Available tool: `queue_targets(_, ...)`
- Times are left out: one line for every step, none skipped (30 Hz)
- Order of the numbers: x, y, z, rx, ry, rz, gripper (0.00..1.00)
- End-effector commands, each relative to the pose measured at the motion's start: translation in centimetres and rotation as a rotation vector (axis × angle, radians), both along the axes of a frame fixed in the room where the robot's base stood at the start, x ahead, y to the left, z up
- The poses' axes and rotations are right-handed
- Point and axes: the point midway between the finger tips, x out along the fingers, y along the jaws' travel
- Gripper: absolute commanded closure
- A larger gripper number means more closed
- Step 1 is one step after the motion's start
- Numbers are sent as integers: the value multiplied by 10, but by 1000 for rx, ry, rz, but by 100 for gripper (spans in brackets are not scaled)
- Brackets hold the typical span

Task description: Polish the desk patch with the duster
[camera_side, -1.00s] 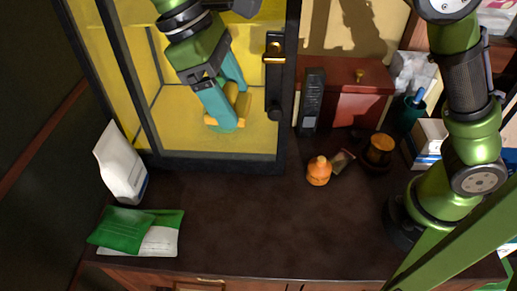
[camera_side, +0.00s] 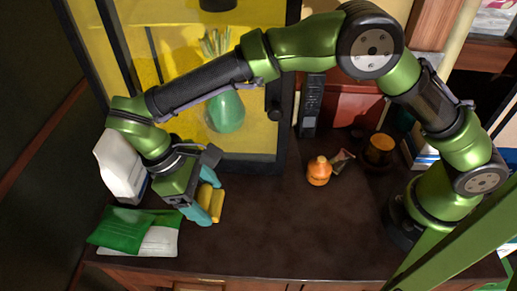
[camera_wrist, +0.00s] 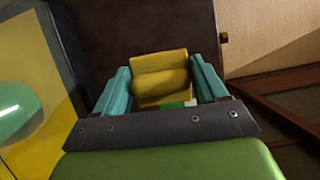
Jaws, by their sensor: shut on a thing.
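My gripper (camera_side: 208,203) is at the left part of the dark brown desk (camera_side: 275,225), low over it and just right of the green packet. Its teal fingers are shut on the yellow duster (camera_side: 218,206), a soft-looking block. In the wrist view the duster (camera_wrist: 160,75) sits between the two fingers of my gripper (camera_wrist: 162,84). I cannot tell whether the duster touches the desk. No separate patch stands out on the desk surface.
A green and white packet (camera_side: 135,230) and a white bag (camera_side: 117,165) are at the left. A yellow-backed glass cabinet (camera_side: 255,145) with a green vase (camera_side: 226,112) stands behind. An orange bottle (camera_side: 319,172) and a dark cup (camera_side: 379,150) are right. The desk's front middle is clear.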

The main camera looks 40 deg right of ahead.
Motion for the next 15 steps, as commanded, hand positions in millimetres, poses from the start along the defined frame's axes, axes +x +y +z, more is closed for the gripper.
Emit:
queue_targets(3, 2, -3, 1, -2, -15, 57)
queue_targets(4, 3, -3, 1, -2, -20, 57)
queue_targets(5, 4, -4, 1, -2, -26, 57)
queue_targets(6, 4, -5, 0, -1, -30, 57)
queue_targets(6, 4, -6, 0, -1, -33, 57)
queue_targets(6, 4, -7, 0, -1, -35, 57)
queue_targets(6, 4, -9, -1, -1, -35, 57)
queue_targets(6, 3, -11, -2, 0, -35, 57)
queue_targets(6, 3, -14, -2, 0, -35, 57)
queue_targets(6, 3, -16, -2, 0, -35, 57)
queue_targets(6, 3, -19, -2, 0, -34, 57)
queue_targets(6, 3, -22, -2, 0, -34, 57)
queue_targets(6, 3, -24, -1, 1, -35, 57)
queue_targets(6, 3, -27, 0, 0, -34, 57)
queue_targets(6, 3, -31, -1, 1, -35, 57)
